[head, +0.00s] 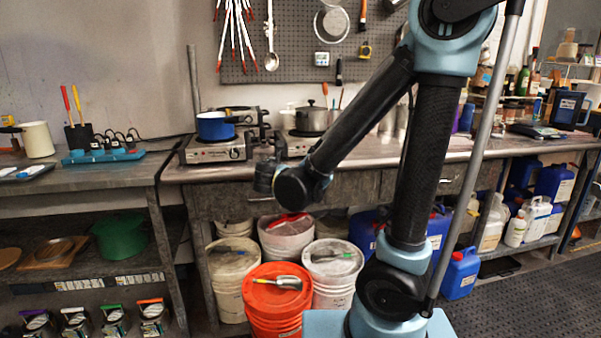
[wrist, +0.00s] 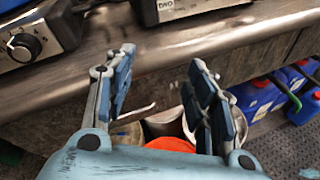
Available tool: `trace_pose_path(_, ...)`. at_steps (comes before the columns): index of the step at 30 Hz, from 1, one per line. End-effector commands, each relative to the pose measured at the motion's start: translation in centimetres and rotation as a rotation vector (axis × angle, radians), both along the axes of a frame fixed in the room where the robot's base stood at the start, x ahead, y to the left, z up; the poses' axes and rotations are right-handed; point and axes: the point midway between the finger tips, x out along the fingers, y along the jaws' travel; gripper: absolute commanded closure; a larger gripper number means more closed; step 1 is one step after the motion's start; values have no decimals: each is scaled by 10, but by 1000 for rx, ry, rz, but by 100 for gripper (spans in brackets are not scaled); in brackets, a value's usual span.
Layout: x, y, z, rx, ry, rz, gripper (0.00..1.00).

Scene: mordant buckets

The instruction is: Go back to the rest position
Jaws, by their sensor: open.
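My gripper (wrist: 161,62) is open in the wrist view, with its two blue-grey fingers spread wide and nothing between them. It is in front of the worktop's front edge, above the buckets. In the head view my arm reaches left and its wrist end is in front of the bench (head: 390,160); the fingers are hard to make out there.
White buckets (head: 333,262) stand around the orange one under the bench. A blue pot (head: 215,126) and a steel pot (head: 311,118) sit on burners on the worktop. Blue jugs (head: 461,274) stand at the right. The dark floor mat (head: 530,300) at right is mostly clear.

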Motion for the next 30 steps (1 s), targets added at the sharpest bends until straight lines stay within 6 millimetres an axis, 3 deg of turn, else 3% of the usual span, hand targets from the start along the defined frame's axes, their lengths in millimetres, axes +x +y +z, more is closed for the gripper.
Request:
trace_pose_path(1, 3, -27, -3, 66, 34, -65, 50)
trace_pose_path(6, -2, -100, -21, 310, 140, -283, 50)
trace_pose_path(15, -46, -206, -55, 742, 260, -701, 50)
trace_pose_path(24, -117, -270, -91, 1167, 303, -1149, 50)
trace_pose_path(30, -170, -288, -112, 1443, 295, -1459, 50)
